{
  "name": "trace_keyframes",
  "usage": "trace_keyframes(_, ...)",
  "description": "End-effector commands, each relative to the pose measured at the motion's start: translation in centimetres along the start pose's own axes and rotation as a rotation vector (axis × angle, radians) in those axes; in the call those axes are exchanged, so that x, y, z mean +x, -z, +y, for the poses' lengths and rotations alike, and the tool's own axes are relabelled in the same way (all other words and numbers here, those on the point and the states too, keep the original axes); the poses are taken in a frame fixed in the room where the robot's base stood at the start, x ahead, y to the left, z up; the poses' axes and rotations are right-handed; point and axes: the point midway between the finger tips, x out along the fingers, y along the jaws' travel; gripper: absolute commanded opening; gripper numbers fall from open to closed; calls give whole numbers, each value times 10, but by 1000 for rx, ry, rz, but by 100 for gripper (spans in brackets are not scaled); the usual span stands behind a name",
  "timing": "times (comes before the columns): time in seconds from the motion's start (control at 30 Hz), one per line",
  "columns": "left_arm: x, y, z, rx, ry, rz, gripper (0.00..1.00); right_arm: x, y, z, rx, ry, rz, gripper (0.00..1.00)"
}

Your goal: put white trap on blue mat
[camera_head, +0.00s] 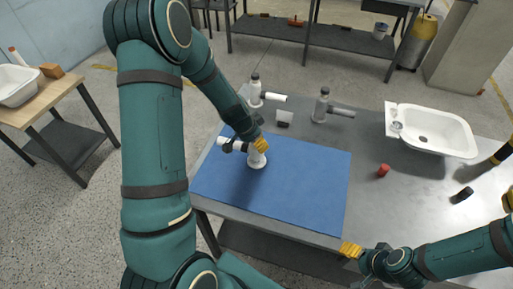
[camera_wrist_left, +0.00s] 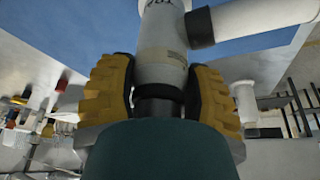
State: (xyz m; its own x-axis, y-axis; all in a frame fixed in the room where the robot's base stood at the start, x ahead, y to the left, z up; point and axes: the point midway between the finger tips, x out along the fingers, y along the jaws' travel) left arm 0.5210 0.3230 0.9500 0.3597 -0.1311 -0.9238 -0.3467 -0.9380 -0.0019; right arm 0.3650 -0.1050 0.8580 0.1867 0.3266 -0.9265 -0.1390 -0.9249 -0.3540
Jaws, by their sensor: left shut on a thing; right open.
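The white trap (camera_head: 257,161) is upright over the left part of the blue mat (camera_head: 305,190), its side pipe pointing left. Whether its base touches the mat I cannot tell for certain. My left gripper (camera_head: 260,144) is shut on the trap's upper body. In the left wrist view the yellow fingers (camera_wrist_left: 158,92) flank the trap's pale body (camera_wrist_left: 162,45), with the blue mat behind it. My right gripper (camera_head: 350,250) is open and empty at the table's front edge, right of the mat's near corner.
Another white trap (camera_head: 256,92) and a grey trap (camera_head: 321,106) stand behind the mat, near a small block (camera_head: 284,117). A white sink (camera_head: 430,128), a red cylinder (camera_head: 383,170) and a black cylinder (camera_head: 462,194) are on the right. The mat's right part is clear.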

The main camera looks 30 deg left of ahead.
Motion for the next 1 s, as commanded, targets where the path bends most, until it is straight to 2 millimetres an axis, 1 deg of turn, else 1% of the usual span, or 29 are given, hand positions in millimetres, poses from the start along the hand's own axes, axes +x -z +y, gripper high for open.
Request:
trace_keyframes(0.1, 18, -8, 0, -4, -2, -2, 9, 6, -1, 2, 0, -1, 0, 70)
trace_keyframes(0.2, 27, -12, 0, -2, -2, -1, 9, 8, -1, 3, 0, -2, 0, 70)
trace_keyframes(0.43, 26, -11, 0, -1, 0, 0, 9, 7, -1, 2, 0, -2, 0, 70)
trace_keyframes(0.57, 29, -12, 0, 0, 0, 0, 9, 10, -1, 3, 0, -2, 0, 70)
trace_keyframes(0.6, 29, -12, 0, 0, -1, -1, 66, 10, -1, 3, 0, -2, 0, 70)
trace_keyframes(0.63, 28, -12, 0, 0, -1, -1, 76, 10, -1, 3, 0, -2, 0, 70)
trace_keyframes(0.67, 28, -12, 0, 0, -1, -1, 83, 10, -1, 3, 0, -2, 0, 70)
trace_keyframes(1.0, 27, -11, 0, -1, -1, -1, 83, 8, -1, 2, 0, -2, 0, 70)
